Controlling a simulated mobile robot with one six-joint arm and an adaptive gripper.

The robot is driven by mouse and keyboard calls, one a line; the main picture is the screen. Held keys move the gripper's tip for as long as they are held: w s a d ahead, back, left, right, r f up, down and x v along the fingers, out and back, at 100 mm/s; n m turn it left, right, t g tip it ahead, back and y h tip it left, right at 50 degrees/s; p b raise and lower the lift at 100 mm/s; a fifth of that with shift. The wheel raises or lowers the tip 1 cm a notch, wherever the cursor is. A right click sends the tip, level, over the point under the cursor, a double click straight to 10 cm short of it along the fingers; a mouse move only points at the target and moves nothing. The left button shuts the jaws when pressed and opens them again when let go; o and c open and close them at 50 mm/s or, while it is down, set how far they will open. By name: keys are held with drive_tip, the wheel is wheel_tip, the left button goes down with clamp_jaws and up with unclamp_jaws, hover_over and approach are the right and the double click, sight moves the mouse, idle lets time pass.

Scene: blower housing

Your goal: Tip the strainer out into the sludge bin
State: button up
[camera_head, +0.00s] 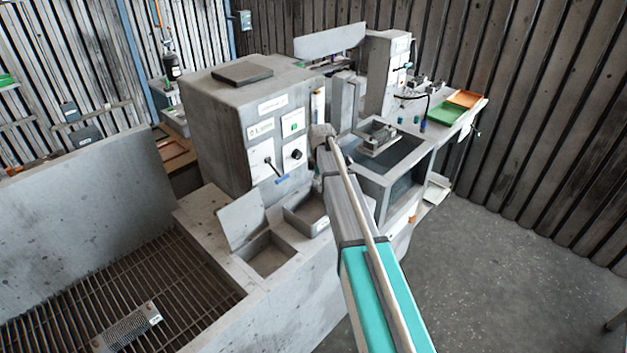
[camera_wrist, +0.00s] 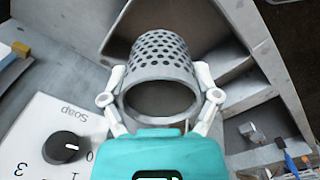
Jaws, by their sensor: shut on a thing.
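The strainer (camera_wrist: 160,50) is a grey metal cylinder with a perforated wall, in the middle of the wrist view. Its open, ring-like end faces the camera. My gripper (camera_wrist: 160,78) has its pale fingers closed on both sides of it. The strainer hangs over grey metal walls and compartments; its contents do not show. Two open boxes show in the counter there: one with a raised lid (camera_head: 264,256) and one beside the arm (camera_head: 303,213). I cannot tell which is the sludge bin.
A grey control cabinet (camera_head: 222,125) with knobs stands behind the boxes. A soap panel (camera_wrist: 45,135) is close at lower left in the wrist view. A grated basin (camera_head: 90,300) is at left, a machined housing (camera_head: 376,139) on the bench at right. The floor at right is clear.

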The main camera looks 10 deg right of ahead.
drive_tip(key=shift+a, duration=0.35)
drive_tip(key=shift+f+h, duration=0.15)
drive_tip(key=shift+h, duration=0.15)
drive_tip(key=shift+w+d+f+t+h+b, duration=0.1)
drive_tip(key=shift+f+t+h+b, duration=0.15)
drive_tip(key=shift+t+h+b, duration=0.35)
drive_tip(key=shift+w+d+f+t+h+b, duration=0.1)
drive_tip(key=shift+f+t+h+b, duration=0.15)
drive_tip(key=shift+t+h+b, duration=0.35)
drive_tip(key=shift+d+t+h+b, duration=0.15)
drive_tip(key=shift+t+h+b, duration=0.75)
drive_tip(key=shift+h+b, duration=0.5)
drive_tip(key=shift+r+h, duration=0.1)
drive_tip(key=shift+h, duration=0.3)
drive_tip(key=shift+t+h+b, duration=0.8)
drive_tip(key=shift+b, duration=0.55)
drive_tip(key=shift+t+h+b, duration=0.6)
drive_tip(key=shift+h+b, duration=0.3)
drive_tip(key=shift+b, duration=0.7)
drive_tip(key=shift+s+a+r+t+h+b, duration=0.1)
drive_tip(key=shift+a+r+t+h+b, duration=0.15)
drive_tip(key=shift+t+h+b, duration=0.85)
drive_tip(key=shift+s+a+r+t+h+b, duration=0.1)
drive_tip(key=shift+r+t+h+b, duration=0.15)
drive_tip(key=shift+h+b, duration=0.9)
